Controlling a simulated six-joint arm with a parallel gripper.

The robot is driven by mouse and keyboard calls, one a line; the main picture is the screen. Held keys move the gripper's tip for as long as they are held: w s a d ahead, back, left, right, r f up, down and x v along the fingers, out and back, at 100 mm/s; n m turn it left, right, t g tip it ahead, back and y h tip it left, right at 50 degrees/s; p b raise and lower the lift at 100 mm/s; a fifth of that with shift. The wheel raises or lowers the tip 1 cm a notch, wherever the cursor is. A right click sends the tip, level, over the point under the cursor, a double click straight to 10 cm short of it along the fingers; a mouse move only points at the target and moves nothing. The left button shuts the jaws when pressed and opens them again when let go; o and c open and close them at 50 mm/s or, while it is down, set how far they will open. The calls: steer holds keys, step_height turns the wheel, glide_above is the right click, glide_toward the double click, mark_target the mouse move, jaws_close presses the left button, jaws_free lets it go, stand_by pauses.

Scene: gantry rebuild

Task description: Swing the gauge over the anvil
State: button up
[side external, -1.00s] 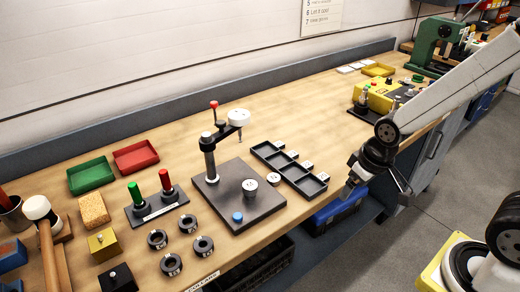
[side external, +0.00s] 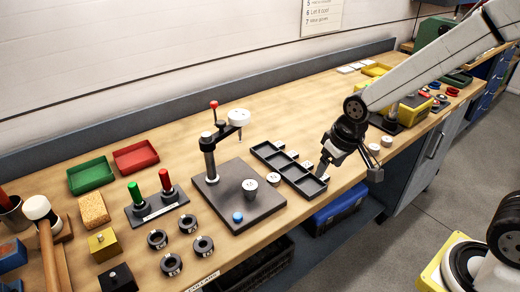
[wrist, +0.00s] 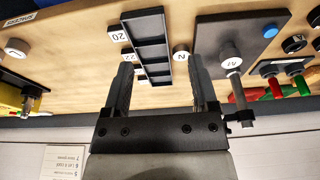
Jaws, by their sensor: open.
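The gauge (side external: 238,117) is a white dial on a dark swing arm, carried by a post (side external: 209,160) on a dark base plate (side external: 222,205). Its thin spindle points down behind a short grey cylinder with a white top (side external: 250,187), which appears to be the anvil; the gauge is not above it. A red knob (side external: 213,104) tops the stand. My gripper (side external: 349,173) is open and empty, right of the plate near the black tray's right end. In the wrist view, the open fingers (wrist: 161,62) frame the tray, with the plate (wrist: 210,32) to the right.
The black compartment tray (side external: 262,149) lies between my gripper and the plate, with white-topped discs beside it. A loose disc (side external: 273,180) sits by the plate. Black rings (side external: 203,246) and a red-and-green-handled holder (side external: 158,207) stand left.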

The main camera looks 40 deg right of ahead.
steer(key=w+a+r, duration=0.3)
steer(key=w, duration=0.3)
steer(key=w+a+r, duration=0.3)
steer(key=w, duration=0.4)
steer(key=m+t, duration=0.2)
glide_toward(220, 123)
steer(key=shift+w+a+f+h, duration=0.15)
steer(key=shift+w+f+h, duration=0.25)
steer(key=shift+x, duration=3.9)
steer(key=shift+s, duration=0.1)
jaws_close()
